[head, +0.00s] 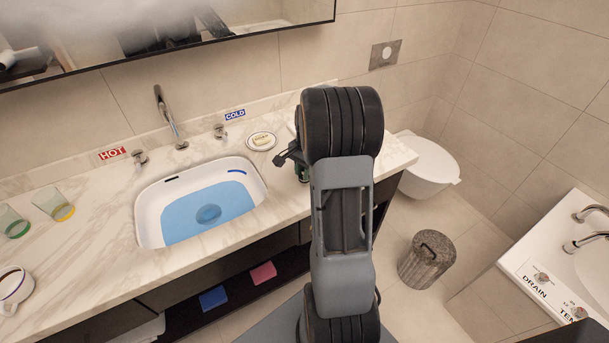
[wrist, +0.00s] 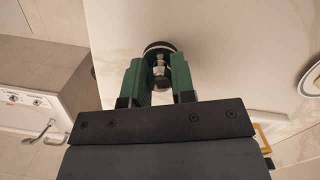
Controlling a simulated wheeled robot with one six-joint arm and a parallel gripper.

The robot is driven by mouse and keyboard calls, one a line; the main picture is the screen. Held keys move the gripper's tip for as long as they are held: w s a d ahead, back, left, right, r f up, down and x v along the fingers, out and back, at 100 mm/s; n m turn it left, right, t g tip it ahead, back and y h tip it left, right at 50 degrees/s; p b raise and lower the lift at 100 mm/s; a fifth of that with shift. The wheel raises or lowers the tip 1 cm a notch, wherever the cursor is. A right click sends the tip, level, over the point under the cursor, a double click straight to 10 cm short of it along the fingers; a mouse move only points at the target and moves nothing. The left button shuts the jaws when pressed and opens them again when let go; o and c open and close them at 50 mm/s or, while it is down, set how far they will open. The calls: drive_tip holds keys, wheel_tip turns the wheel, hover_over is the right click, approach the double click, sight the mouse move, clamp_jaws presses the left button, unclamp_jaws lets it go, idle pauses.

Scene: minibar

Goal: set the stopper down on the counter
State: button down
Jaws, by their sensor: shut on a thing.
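The stopper (wrist: 159,70) is a dark round disc with a metal knob. My gripper (wrist: 160,78) has its green fingers shut on either side of the knob in the wrist view. The pale marble counter (wrist: 225,50) is beyond it; I cannot tell whether the stopper touches the counter. In the head view, my gripper (head: 302,172) is over the counter's right end (head: 390,160), mostly hidden behind my arm. The stopper is hidden there.
The white sink (head: 145,215) holds blue water, left of my gripper. A soap dish (head: 262,148) stands behind and left of it. Two glasses (head: 58,206) (head: 13,222) and a mug (head: 12,287) are at the far left. A toilet (head: 428,165) is beyond the counter's right end.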

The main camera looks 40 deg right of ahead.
drive_tip(key=shift+f, duration=1)
drive_tip(key=shift+f, duration=0.15)
drive_tip(key=c, duration=1)
unclamp_jaws()
drive_tip(key=shift+o, duration=0.2)
